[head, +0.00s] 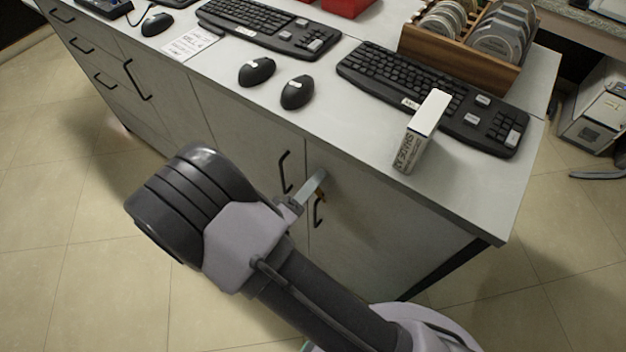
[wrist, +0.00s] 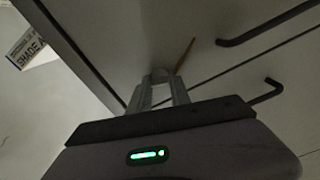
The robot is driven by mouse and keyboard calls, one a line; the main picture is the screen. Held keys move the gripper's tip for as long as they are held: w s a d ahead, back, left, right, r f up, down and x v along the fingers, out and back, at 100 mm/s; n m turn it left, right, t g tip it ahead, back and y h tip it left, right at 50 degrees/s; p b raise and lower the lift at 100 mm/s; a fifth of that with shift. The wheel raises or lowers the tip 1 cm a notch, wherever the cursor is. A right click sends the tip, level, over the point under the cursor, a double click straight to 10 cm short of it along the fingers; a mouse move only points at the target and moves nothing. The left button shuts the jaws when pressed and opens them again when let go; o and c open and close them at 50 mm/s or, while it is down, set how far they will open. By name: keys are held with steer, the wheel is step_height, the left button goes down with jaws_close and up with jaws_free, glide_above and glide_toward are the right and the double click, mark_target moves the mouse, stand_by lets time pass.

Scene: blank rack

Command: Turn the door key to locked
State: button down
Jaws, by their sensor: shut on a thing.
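My gripper (head: 312,188) reaches the front of the grey cabinet, high on the doors just below the worktop. In the wrist view its two pale fingers (wrist: 160,84) come together at the door face, shut on the door key. The key is mostly hidden between the fingertips. A thin brown piece (wrist: 185,56) shows just beyond the tips; I cannot tell whether it is part of the key. The cabinet door (head: 365,225) looks closed. The key's turn angle is too small and covered to tell.
Dark bar handles (head: 285,172) and (head: 317,213) stick out close to my gripper. The floor in front is clear.

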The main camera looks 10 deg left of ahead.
steer(key=shift+n+p, duration=0.45)
steer(key=shift+n, duration=1.15)
